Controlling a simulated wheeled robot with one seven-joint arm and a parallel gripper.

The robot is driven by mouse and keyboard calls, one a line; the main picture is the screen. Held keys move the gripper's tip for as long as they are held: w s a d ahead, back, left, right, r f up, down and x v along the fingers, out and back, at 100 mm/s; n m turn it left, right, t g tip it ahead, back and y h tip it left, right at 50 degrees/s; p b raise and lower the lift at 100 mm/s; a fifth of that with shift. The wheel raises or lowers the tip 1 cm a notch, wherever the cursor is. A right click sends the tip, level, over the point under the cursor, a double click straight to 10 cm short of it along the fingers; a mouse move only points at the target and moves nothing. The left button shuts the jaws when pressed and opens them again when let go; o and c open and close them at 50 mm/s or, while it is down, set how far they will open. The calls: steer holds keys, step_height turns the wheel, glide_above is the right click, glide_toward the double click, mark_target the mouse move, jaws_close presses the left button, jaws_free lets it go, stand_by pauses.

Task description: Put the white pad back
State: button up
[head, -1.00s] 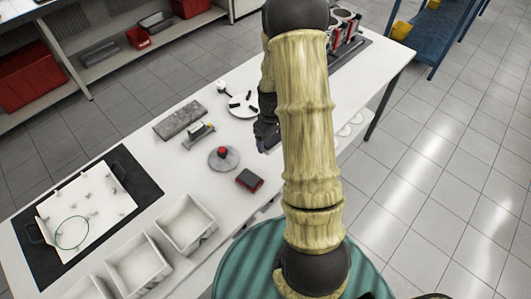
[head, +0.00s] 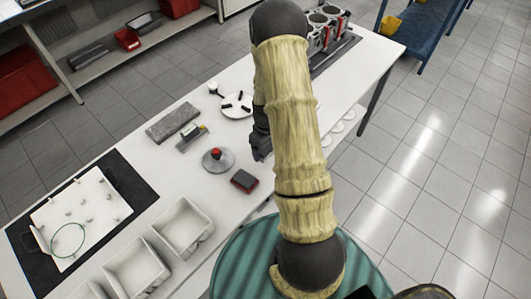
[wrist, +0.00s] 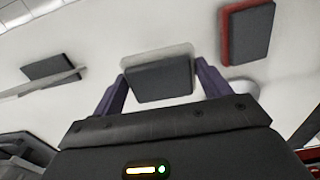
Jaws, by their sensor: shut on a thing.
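The white pad is a dark grey block (wrist: 160,80) with a white layer (wrist: 150,54) along its far side in the wrist view. My gripper (wrist: 162,88) has one purple finger at each side of it and is shut on it. In the head view my gripper (head: 261,146) is partly behind my arm, over the table right of the red pad (head: 244,181), and the white pad is hidden there. The red pad, a dark block with a red layer, also shows in the wrist view (wrist: 250,33), to the right and apart from my gripper. The white pad's height above the table is unclear.
On the white table (head: 215,190) stand a grey disc with a red knob (head: 217,159), a white slotted disc (head: 237,104), a grey slab (head: 173,123), white bins (head: 182,228) and a black mat (head: 140,180) with a white board. An engine block (head: 322,25) stands at the far end.

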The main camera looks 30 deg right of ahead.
mark_target(266, 149)
steer(key=shift+a+f, duration=0.1)
steer(key=shift+f, duration=0.25)
steer(key=shift+f+p, duration=0.4)
steer(key=shift+f, duration=1.3)
steer(key=shift+f, duration=0.2)
steer(key=o, duration=1)
steer(key=shift+r, duration=0.1)
steer(key=shift+c, duration=0.2)
